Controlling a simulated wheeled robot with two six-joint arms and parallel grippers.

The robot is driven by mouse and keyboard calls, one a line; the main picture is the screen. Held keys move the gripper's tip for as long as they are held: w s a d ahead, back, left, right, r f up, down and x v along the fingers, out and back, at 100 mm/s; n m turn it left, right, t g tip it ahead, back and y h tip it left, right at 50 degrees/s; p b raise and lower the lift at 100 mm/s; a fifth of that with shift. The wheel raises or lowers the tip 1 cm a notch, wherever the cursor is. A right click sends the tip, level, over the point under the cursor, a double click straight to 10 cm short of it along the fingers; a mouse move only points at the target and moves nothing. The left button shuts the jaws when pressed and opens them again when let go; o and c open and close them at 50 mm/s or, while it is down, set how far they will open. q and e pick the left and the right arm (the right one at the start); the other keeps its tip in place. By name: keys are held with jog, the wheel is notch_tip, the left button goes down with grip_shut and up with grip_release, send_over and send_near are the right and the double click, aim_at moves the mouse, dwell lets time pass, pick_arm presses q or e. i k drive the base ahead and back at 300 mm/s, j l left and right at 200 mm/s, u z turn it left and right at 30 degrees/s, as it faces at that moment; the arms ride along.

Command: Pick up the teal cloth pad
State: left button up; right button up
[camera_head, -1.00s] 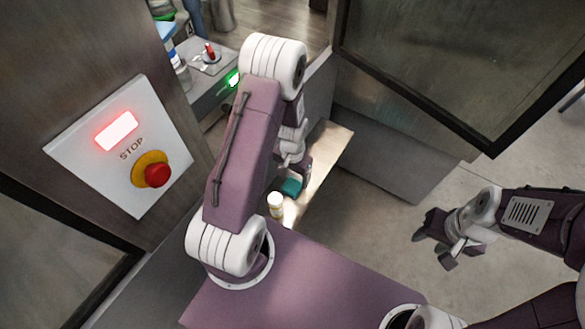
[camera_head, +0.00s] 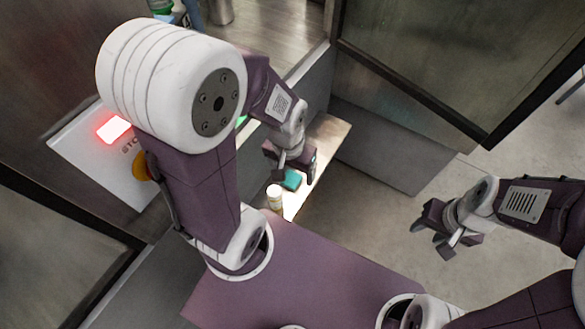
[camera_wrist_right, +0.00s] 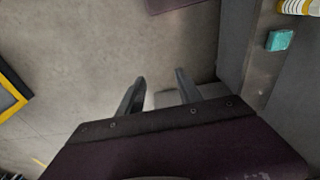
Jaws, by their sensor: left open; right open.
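The teal cloth pad (camera_head: 291,180) lies on a narrow lit shelf (camera_head: 327,139) in the head view. It also shows at the upper right of the right wrist view (camera_wrist_right: 279,40). My left gripper (camera_head: 293,182) is open and close over the pad, its fingers on either side of it in the picture; I cannot tell whether they touch it. Part of the pad is hidden by the gripper. My right gripper (camera_head: 432,233) is open and empty, out over the floor to the right; its two fingers show in the right wrist view (camera_wrist_right: 160,92).
A small white bottle (camera_head: 275,197) stands on the shelf just in front of the pad. A panel with a red light (camera_head: 114,129) is behind my left arm, which mostly covers its stop button. Glass-panelled walls stand at the back right. Open floor lies to the right.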

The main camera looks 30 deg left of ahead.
aim_at(294, 180)
jog(key=l+u, duration=0.1)
jog(key=u, duration=0.3)
jog(key=i+l+u, duration=0.1)
jog(key=u, duration=0.3)
jog(key=l+u, duration=0.2)
jog(key=u, duration=0.2)
jog(key=l+u, duration=0.1)
jog(key=u, duration=0.9)
jog(key=l+u, duration=0.15)
jog(key=u, duration=0.35)
